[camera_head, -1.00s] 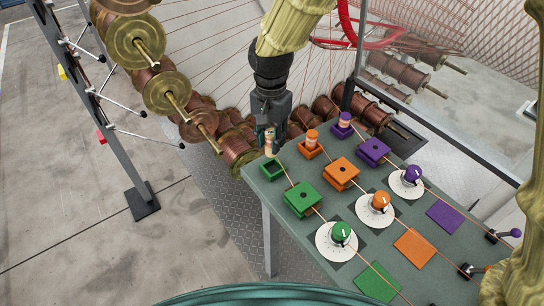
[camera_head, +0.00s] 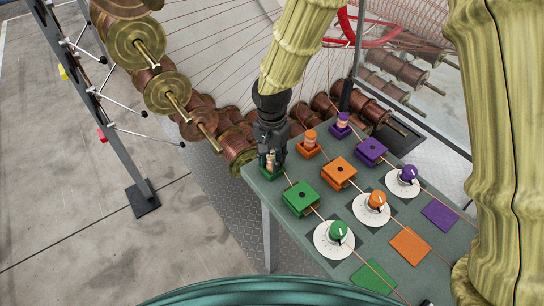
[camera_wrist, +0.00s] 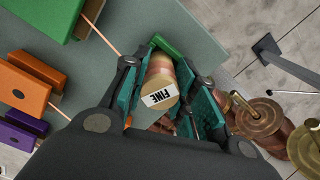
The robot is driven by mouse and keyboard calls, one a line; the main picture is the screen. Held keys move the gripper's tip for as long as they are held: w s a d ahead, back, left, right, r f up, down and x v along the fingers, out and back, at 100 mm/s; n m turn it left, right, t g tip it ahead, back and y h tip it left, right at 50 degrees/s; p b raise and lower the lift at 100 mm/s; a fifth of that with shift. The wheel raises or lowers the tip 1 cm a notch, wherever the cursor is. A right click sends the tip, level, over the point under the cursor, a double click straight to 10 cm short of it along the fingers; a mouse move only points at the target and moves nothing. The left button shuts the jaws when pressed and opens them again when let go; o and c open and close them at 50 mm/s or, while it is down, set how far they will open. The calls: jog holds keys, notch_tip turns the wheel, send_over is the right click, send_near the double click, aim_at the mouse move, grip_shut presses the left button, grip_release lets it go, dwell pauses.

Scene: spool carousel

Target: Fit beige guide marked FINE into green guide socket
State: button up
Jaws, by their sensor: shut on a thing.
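The beige guide (camera_wrist: 162,80), with a white FINE label, is between my gripper's teal finger pads in the wrist view. My gripper (camera_head: 271,160) is shut on it. The guide is at the green guide socket (camera_head: 264,173) at the table's far left corner; a green edge of the socket (camera_wrist: 170,45) shows just beyond the guide in the wrist view. The guide's lower end is hidden, so I cannot tell how deep it sits in the socket.
The orange socket (camera_head: 307,151) and purple socket (camera_head: 340,131) hold guides to the right. A green block (camera_head: 300,198) and green knob (camera_head: 338,231) stand nearer on the table. Thin wires cross the tabletop. Copper spools (camera_head: 238,147) hang close behind the table's left corner.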

aim_at(272, 154)
jog(key=shift+f, duration=0.15)
jog(key=o, duration=1.1)
jog(key=shift+c, duration=0.2)
notch_tip(272, 154, up, 12)
jog(key=b, duration=0.2)
jog(key=shift+b, duration=0.4)
